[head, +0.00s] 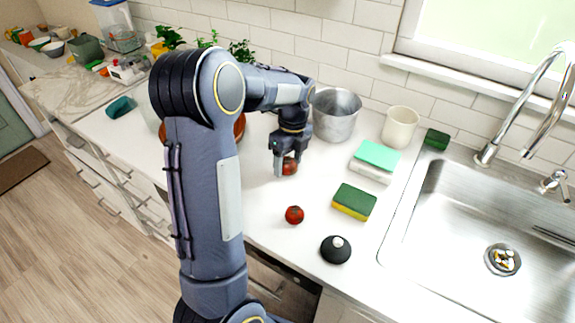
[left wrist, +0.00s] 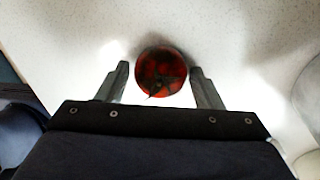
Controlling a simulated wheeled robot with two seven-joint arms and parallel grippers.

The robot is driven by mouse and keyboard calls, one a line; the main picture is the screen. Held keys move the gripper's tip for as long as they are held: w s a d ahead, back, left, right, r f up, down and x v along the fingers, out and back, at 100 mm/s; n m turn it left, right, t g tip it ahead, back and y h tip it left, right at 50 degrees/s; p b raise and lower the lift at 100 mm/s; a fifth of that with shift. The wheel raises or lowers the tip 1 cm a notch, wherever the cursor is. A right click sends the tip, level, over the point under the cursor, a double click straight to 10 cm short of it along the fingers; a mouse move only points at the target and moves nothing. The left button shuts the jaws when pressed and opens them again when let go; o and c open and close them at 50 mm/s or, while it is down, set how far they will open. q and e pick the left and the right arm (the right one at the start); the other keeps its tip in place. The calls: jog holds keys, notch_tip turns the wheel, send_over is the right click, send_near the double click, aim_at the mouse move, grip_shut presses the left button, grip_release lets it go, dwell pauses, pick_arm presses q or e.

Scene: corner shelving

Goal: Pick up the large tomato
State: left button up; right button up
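A red tomato (head: 290,168), which looks like the large one, sits on the white counter (head: 262,190), partly hidden by my left gripper in the head view. My left gripper (head: 286,168) points down at it, with a finger on either side. In the left wrist view the tomato (left wrist: 161,74) with its dark green stem lies between the open fingertips (left wrist: 160,70), with a gap on each side. A second red tomato (head: 294,215) lies nearer the front of the counter, apart from the gripper. My right gripper is not in view.
A metal pot (head: 336,118) and a cream cup (head: 399,127) stand behind the gripper. Sponges (head: 354,202) and a black round object (head: 335,250) lie to the right and front. The sink (head: 475,235) is at the right. My left arm hides part of the counter.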

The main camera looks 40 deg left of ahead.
aim_at(288, 161)
pick_arm(q)
jog(key=c, duration=0.7)
jog(key=shift+r, duration=0.5)
notch_tip(288, 161, up, 2)
jog(key=shift+r, duration=0.2)
jog(key=s+d+r, duration=0.1)
jog(key=s+r, duration=0.2)
jog(key=s, duration=0.1)
jog(key=s+d+r+b, duration=0.1)
jog(key=s+d+r, duration=0.1)
jog(key=s, duration=0.3)
jog(key=s+d+r+b, duration=0.1)
jog(key=s+r, duration=0.3)
jog(key=shift+s+d+r, duration=0.2)
jog(key=shift+d+r, duration=0.1)
jog(key=shift+d, duration=0.1)
